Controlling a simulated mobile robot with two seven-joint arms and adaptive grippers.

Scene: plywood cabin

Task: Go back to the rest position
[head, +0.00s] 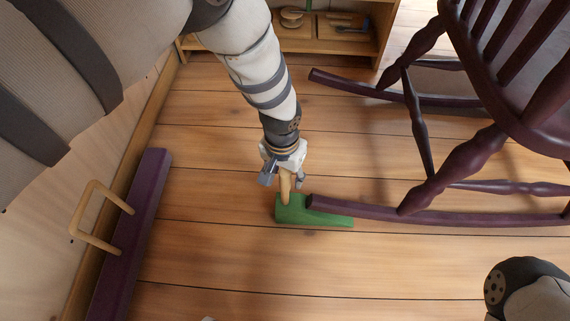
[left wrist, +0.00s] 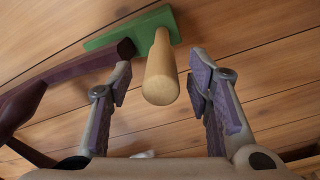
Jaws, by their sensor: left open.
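My left gripper (head: 283,182) is low over the plank floor, and its arm comes down from the top left. In the left wrist view the left gripper (left wrist: 160,80) is open, with its fingers apart. A pale wooden handle (left wrist: 160,75) stands in the space between them, with gaps visible on both sides. The handle rises from a green block (head: 325,215) on the floor; the block also shows in the left wrist view (left wrist: 105,38). My right gripper is not visible.
A dark purple rocking chair (head: 480,188) stands at right; one runner's end meets or overlaps the green block. A purple bar with a wooden handle (head: 130,230) lies along the left wall. A wooden shelf (head: 320,45) stands at the back. Floor in front is mostly clear.

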